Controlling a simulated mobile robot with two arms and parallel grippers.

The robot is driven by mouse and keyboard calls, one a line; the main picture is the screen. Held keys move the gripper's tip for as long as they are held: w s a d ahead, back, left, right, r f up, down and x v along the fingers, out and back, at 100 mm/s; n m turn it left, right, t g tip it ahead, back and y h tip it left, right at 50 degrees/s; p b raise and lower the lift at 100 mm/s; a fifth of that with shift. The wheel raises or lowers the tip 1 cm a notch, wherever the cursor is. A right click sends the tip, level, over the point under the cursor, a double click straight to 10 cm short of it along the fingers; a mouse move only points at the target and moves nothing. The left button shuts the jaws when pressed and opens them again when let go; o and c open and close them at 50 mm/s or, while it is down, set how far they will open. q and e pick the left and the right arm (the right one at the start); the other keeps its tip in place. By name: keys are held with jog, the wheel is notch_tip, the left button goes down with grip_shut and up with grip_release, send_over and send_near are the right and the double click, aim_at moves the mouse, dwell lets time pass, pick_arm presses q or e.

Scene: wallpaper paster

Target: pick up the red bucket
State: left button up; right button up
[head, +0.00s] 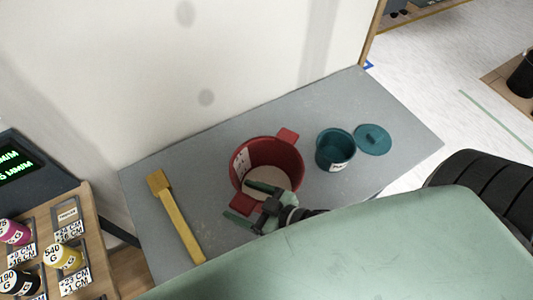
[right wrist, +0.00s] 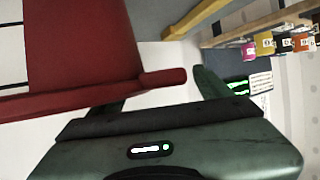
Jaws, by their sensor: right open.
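The red bucket (head: 284,153) stands upright on the grey table, with a white label inside its wall and a tab handle at each of two sides. My right gripper (head: 241,201) is open at the bucket's near-left tab. One finger reaches over the bucket's opening and the other lies outside it, with the tab between them. In the right wrist view the red bucket (right wrist: 80,45) fills the upper left, its tab pointing toward the green finger at right; the other finger is mostly hidden. I cannot tell whether the fingers touch it. My left gripper is out of view.
A teal bucket (head: 334,151) and teal lid (head: 373,139) are right of the red one on the grey table (head: 400,130). A yellow long-handled tool (head: 178,217) lies at left. A wall (head: 120,80) rises behind. A wooden rack (head: 95,235) with paint pots stands at left.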

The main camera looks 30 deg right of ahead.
grip_shut()
dwell(0.3)
jog(key=shift+r, duration=0.1)
